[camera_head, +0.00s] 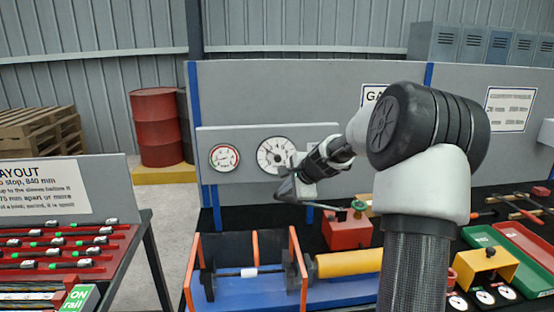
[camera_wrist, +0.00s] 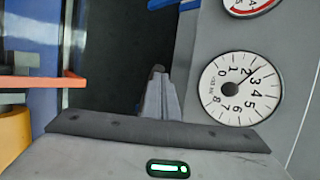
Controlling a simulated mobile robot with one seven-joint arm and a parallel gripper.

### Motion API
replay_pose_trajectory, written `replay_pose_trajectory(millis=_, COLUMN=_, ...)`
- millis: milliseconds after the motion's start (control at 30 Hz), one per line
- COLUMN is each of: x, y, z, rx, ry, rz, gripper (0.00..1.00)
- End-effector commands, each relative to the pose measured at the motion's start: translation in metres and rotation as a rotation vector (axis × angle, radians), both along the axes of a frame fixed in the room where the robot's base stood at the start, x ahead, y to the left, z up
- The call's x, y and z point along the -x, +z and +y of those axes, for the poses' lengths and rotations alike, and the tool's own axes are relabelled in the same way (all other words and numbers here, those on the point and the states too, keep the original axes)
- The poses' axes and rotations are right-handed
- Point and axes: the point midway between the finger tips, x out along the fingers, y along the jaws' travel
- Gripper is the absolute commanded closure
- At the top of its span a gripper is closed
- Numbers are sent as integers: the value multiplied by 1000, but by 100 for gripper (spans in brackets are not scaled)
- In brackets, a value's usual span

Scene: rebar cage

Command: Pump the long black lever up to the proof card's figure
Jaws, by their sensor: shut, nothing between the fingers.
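My gripper (camera_head: 287,188) is shut and empty, in front of the grey panel and below the large white gauge (camera_head: 277,155). Its closed fingers (camera_wrist: 160,95) point away from the wrist camera, with a small dark tip at their end. The large gauge also shows in the wrist view (camera_wrist: 240,90), its needle near the 2. A red pump-like box (camera_head: 347,232) with a green knob (camera_head: 358,206) stands below and right of my gripper. A thin dark bar (camera_head: 326,207) runs left from it; I cannot tell whether this is the long black lever. No card's figure is readable.
A smaller red-rimmed gauge (camera_head: 224,157) is left of the large one. A blue tray with orange posts (camera_head: 303,270) and a yellow cylinder (camera_head: 348,262) lies below. A printed sheet (camera_head: 510,108) hangs at right. My arm hides part of the bench.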

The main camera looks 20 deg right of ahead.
Motion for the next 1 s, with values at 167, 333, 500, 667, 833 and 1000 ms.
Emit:
replay_pose_trajectory(millis=167, x=0, y=0, z=0, rx=0, ry=0, rz=0, gripper=100)
replay_pose_trajectory(millis=333, x=-1, y=-8, z=2, rx=1, ry=1, rz=1, gripper=100)
replay_pose_trajectory(millis=500, x=-1, y=-14, z=5, rx=1, ry=1, rz=0, gripper=100)
replay_pose_trajectory(millis=667, x=-1, y=-13, z=4, rx=1, ry=1, rz=0, gripper=100)
replay_pose_trajectory(millis=833, x=-1, y=-15, z=5, rx=1, ry=1, rz=1, gripper=100)
replay_pose_trajectory(millis=1000, x=-2, y=-25, z=7, rx=1, ry=1, rz=1, gripper=100)
